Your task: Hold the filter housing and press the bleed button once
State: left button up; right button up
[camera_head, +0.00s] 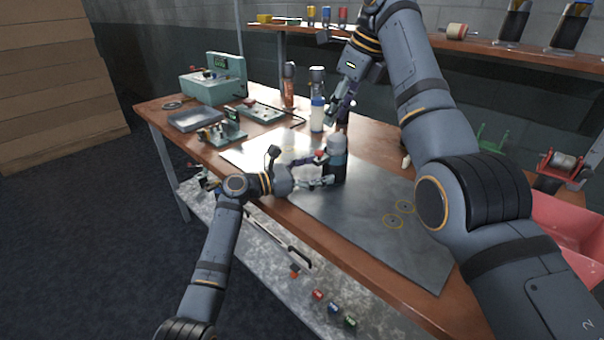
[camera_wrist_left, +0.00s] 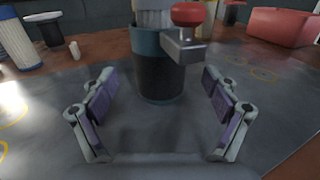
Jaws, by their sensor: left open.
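The filter housing (camera_head: 337,168) is a dark upright cylinder with a blue-grey collar, standing on the grey mat. It also shows straight ahead in the left wrist view (camera_wrist_left: 160,78). The red bleed button (camera_wrist_left: 187,13) sits on a grey metal block at the housing's upper right in that view. My left gripper (camera_head: 318,170) is open at the housing's left side; in the left wrist view its purple-padded fingers (camera_wrist_left: 160,100) stand either side of the housing's line, just short of it, with nothing held. My right gripper (camera_head: 342,108) hangs above and behind the housing, fingers pointing down, its opening unclear.
The grey metal mat (camera_head: 370,225) has yellow ring marks and is mostly clear on the right. A white filter cylinder (camera_head: 317,115) stands behind the housing. Green instruments (camera_head: 215,82) and a tray (camera_head: 196,119) are at the left. A red bin (camera_head: 565,222) is at the right.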

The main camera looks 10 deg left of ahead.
aim_at(324, 167)
pick_arm(q)
jog(key=shift+x, duration=2.3)
